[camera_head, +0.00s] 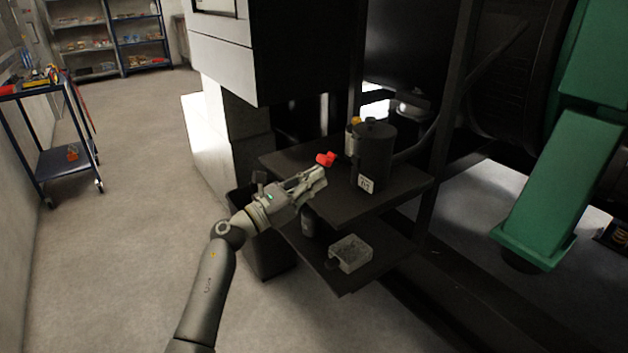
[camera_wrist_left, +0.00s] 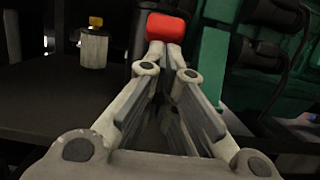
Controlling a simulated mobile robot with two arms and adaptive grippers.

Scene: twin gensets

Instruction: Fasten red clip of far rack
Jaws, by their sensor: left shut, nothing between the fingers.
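The red clip (camera_head: 325,159) shows just beyond the fingertips of my left gripper (camera_head: 318,178), over the upper shelf of the dark rack (camera_head: 345,208). In the left wrist view the red clip (camera_wrist_left: 167,28) sits straight ahead at the tips of my left gripper (camera_wrist_left: 168,50). The fingers are shut with nothing between them. The tips look close to or touching the clip; I cannot tell which. The clip's back side and its mount are hidden. A dark canister (camera_head: 374,155) with a small white label stands on the upper shelf, right of the clip. My right gripper is not in view.
A clear box (camera_head: 350,254) lies on the lower shelf. Green machinery (camera_head: 560,190) is at right. A tool cart (camera_head: 68,160) stands at left, with open floor between.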

